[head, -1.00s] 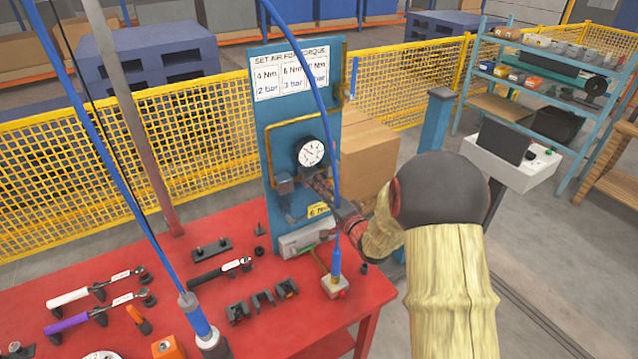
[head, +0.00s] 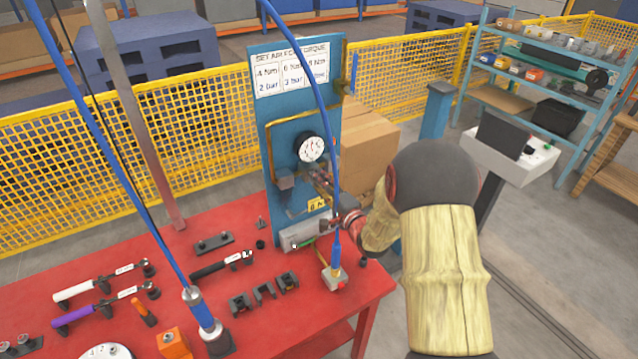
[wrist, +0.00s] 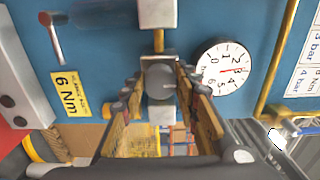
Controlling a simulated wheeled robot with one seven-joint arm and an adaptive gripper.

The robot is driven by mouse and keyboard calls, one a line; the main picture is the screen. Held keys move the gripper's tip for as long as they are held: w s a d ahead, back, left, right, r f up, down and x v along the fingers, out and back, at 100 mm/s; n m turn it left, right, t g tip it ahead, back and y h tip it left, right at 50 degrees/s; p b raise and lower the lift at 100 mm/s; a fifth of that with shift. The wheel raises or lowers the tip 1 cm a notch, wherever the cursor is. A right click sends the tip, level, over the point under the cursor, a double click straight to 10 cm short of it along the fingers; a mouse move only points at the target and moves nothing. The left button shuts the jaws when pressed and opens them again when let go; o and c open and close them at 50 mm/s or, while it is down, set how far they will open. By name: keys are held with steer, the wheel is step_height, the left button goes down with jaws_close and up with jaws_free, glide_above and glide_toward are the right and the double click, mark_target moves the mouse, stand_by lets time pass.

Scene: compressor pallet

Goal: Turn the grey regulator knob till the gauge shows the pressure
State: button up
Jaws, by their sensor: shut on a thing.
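The grey regulator knob (wrist: 160,82) sits at the centre of the wrist view, between the two fingers of my gripper (wrist: 159,76), which are shut on it. In the head view my gripper (head: 328,188) reaches the blue panel (head: 292,120) from the right, and the arm and fingers hide the knob there. The round white gauge (wrist: 222,68) is right of the knob in the wrist view; its red needle appears to lie near the 3. The gauge (head: 311,149) also shows in the head view, where its needle is too small to read. A yellow tag (wrist: 70,92) reads 6 Nm.
A sign (head: 291,74) atop the panel pairs torques with pressures; 6 Nm stands over 3 bar. The red table (head: 250,325) holds wrenches and black holders. A blue hose (head: 326,95) hangs before the panel. Cardboard boxes (head: 367,140) stand behind it.

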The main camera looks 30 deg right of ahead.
steer(key=o, duration=1.2)
steer(key=shift+c, duration=0.2)
steer(key=shift+s, duration=0.1)
steer(key=s, duration=1.1)
steer(key=shift+s+d, duration=0.25)
steer(key=shift+s, duration=0.15)
